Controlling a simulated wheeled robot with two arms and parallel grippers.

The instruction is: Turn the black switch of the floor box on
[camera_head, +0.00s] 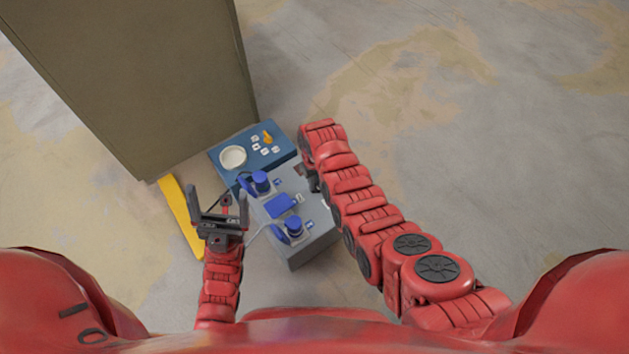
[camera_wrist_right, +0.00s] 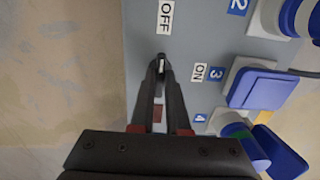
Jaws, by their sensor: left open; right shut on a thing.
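The grey floor box (camera_head: 312,248) stands on the floor with blue sockets on its top. It fills much of the right wrist view (camera_wrist_right: 140,30), where an OFF label (camera_wrist_right: 165,17) and an ON label (camera_wrist_right: 199,72) show. My right gripper (camera_wrist_right: 161,66) is shut at the box's side edge, between and beside these labels. Its fingertips pinch a small part, the switch, which they mostly hide; its position is unclear. In the head view the right arm hides most of this gripper. My left gripper (camera_head: 218,196) is open and empty, left of the box.
A blue box (camera_head: 222,168) with a white round socket (camera_head: 232,157) and an orange knob (camera_head: 267,137) adjoins the grey box. A tall brown cabinet (camera_head: 140,80) stands at the upper left, with a yellow strip (camera_head: 180,215) at its foot. Floor to the right is clear.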

